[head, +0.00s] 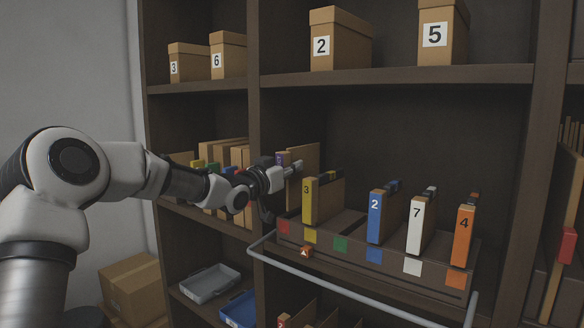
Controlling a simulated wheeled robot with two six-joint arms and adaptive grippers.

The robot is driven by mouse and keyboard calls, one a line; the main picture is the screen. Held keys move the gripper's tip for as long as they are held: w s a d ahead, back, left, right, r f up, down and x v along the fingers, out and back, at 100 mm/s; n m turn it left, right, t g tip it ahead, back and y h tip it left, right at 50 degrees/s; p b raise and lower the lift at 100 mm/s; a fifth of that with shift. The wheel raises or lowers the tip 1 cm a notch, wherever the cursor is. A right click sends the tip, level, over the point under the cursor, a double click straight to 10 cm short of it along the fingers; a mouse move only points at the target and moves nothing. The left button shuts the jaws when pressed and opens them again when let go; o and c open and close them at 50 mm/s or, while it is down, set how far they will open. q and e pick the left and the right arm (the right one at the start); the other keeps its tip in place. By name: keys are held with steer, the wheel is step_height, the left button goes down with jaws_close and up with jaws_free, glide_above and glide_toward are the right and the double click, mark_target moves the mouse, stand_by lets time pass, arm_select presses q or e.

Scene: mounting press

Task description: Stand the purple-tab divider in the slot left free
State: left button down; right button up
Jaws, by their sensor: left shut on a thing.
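The purple-tab divider (306,166) is a brown panel with a purple tab at its front left edge, partly hidden by my gripper. My left gripper (293,169) is shut on it and holds it upright near the rack's left end. The rack (395,268) has a row of coloured squares along its front. Dividers with yellow 3 (308,203), blue 2 (375,219), white 7 (416,228) and orange 4 (463,237) tabs stand in it. No divider stands behind the green square (340,244). The place behind the red square (283,227) is partly hidden. My right gripper is out of view.
A grey rail (340,291) runs in front of the rack. A wooden upright (254,110) stands left of it, with more dividers (209,168) beyond. Numbered boxes (341,41) stand on the shelf above. Grey (208,284) and blue (238,309) trays lie below.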

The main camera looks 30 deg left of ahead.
mark_target(287, 200)
arm_select(q)
steer(key=shift+f+b, duration=1.55)
steer(key=shift+f, duration=0.55)
steer(key=shift+f+b, duration=1.5)
steer(key=shift+f, duration=0.45)
steer(key=shift+r, duration=0.1)
steer(key=c, duration=1.2)
jaws_free()
steer(key=shift+o, duration=0.2)
step_height(287, 200, up, 10)
steer(key=shift+r, duration=0.1)
